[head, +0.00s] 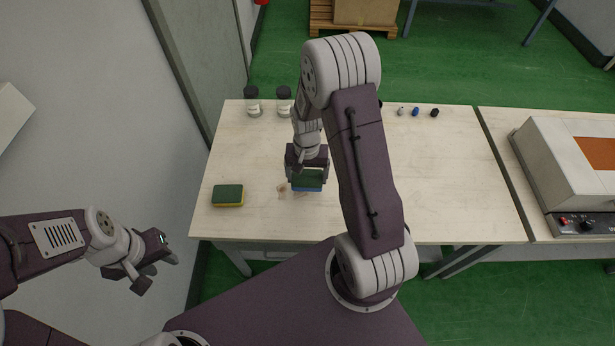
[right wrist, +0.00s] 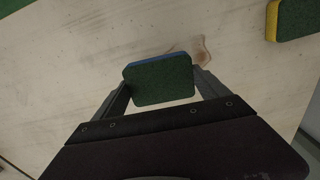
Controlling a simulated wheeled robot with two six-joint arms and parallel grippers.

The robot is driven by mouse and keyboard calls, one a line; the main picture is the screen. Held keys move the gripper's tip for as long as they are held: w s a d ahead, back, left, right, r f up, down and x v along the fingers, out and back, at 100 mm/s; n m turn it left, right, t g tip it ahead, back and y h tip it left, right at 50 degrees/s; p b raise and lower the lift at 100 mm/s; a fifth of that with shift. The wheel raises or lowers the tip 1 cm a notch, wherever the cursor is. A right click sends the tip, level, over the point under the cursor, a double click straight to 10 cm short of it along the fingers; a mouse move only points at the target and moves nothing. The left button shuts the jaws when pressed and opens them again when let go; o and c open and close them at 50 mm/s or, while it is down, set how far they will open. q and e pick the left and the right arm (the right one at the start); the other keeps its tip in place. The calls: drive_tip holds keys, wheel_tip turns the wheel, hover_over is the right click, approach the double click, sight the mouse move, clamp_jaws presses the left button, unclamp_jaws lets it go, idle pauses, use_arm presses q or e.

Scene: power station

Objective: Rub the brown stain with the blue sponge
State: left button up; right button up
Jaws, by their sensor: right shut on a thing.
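The blue sponge (head: 307,182) has a green top and a blue underside. My right gripper (head: 306,176) is shut on it, and it also shows between the two fingers in the right wrist view (right wrist: 160,82). The brown stain (head: 282,190) is a small mark on the table just left of the sponge in the head view. In the right wrist view the stain (right wrist: 200,50) lies beside the sponge's upper right corner, partly hidden by it. I cannot tell whether the sponge touches the table. My left gripper (head: 154,274) is off the table at the left, with its fingers apart and empty.
A yellow and green sponge (head: 228,195) lies on the table (head: 440,180) left of the stain. Two jars (head: 252,102) stand at the back left. Small bottle-like items (head: 416,111) stand at the back right. A grey machine (head: 570,165) sits on the right table.

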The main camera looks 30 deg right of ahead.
sight(308, 177)
wheel_tip(308, 177, up, 2)
drive_tip(key=shift+d+p, duration=0.15)
drive_tip(key=shift+p, duration=0.55)
drive_tip(key=shift+r+p, duration=0.65)
drive_tip(key=shift+r, duration=0.1)
